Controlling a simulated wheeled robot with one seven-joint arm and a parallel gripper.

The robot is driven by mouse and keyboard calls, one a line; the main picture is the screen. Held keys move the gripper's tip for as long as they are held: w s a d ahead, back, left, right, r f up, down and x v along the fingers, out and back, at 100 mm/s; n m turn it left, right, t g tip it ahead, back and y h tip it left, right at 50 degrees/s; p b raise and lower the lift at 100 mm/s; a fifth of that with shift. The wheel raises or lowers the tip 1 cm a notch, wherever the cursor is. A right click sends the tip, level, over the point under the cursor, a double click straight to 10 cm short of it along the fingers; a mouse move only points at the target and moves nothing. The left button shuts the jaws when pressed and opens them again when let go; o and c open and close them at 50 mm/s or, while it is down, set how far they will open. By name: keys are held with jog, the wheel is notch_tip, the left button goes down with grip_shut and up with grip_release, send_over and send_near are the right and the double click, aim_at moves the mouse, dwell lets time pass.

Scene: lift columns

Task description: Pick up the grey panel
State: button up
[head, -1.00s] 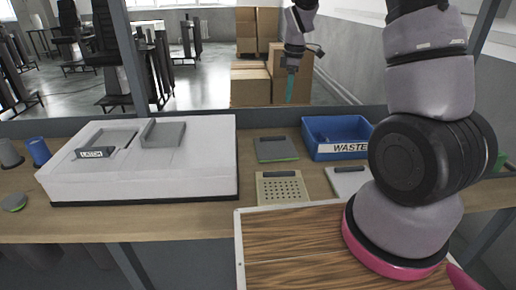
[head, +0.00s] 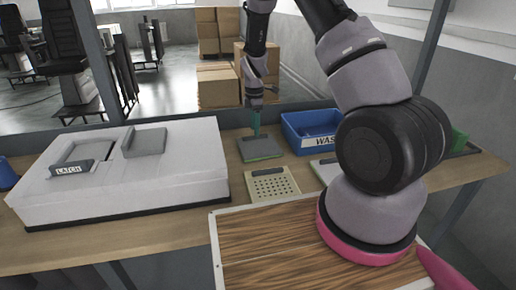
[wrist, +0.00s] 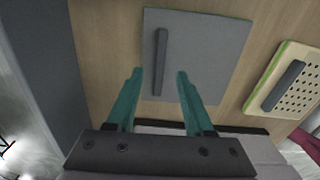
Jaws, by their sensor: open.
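The grey panel (head: 262,148) lies flat on the wooden bench, with a dark raised handle bar and a green edge. In the wrist view the grey panel (wrist: 205,40) fills the upper middle, with its dark handle bar (wrist: 160,62) running lengthwise. My gripper (head: 256,132) is just above the panel in the head view. In the wrist view my gripper (wrist: 159,74) has its teal fingers apart, one on each side of the near end of the bar. Nothing is between the fingertips except the view of the bar and panel. Contact with the panel cannot be told.
A beige perforated panel (head: 285,183) lies close in front of the grey one. A blue WASTE bin (head: 296,137) stands to the right, with a pale panel (head: 322,168) before it. A white LATCH box (head: 190,185) stands to the left.

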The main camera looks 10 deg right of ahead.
aim_at(258, 146)
jog(key=shift+f, duration=1.6)
grip_shut()
